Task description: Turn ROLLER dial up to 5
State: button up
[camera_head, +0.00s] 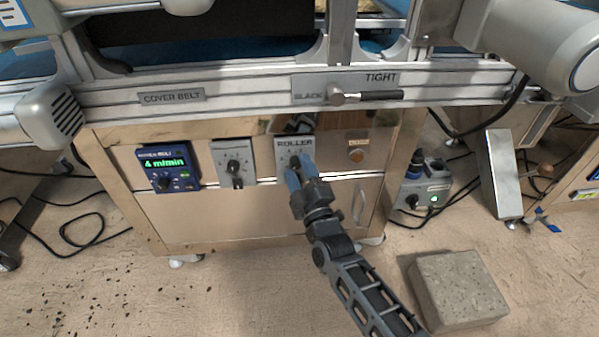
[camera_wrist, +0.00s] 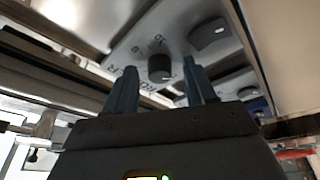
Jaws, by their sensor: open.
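The grey ROLLER dial plate (camera_head: 294,143) is on the front of the wooden cabinet, with its name at the top. Its dark round knob (camera_wrist: 159,67) shows between my fingers in the wrist view, where the plate looks tilted and its marks are too blurred to read surely. My gripper (camera_head: 297,168) is open, with its two blue fingers in front of the ROLLER plate. In the wrist view, the gripper (camera_wrist: 161,75) has one finger on each side of the knob, and I cannot tell whether they touch it. The knob's pointer setting is hidden or too small to tell.
Left of the ROLLER plate are another dial (camera_head: 235,166) and a blue display unit (camera_head: 165,167) reading 4 m/min. The SLACK/TIGHT lever (camera_head: 368,96) juts from the rail above. A stone block (camera_head: 455,285) lies on the floor.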

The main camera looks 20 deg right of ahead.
jog(key=shift+c, duration=0.5)
grip_shut()
jog(key=shift+a+m, duration=0.1)
jog(key=shift+m, duration=0.2)
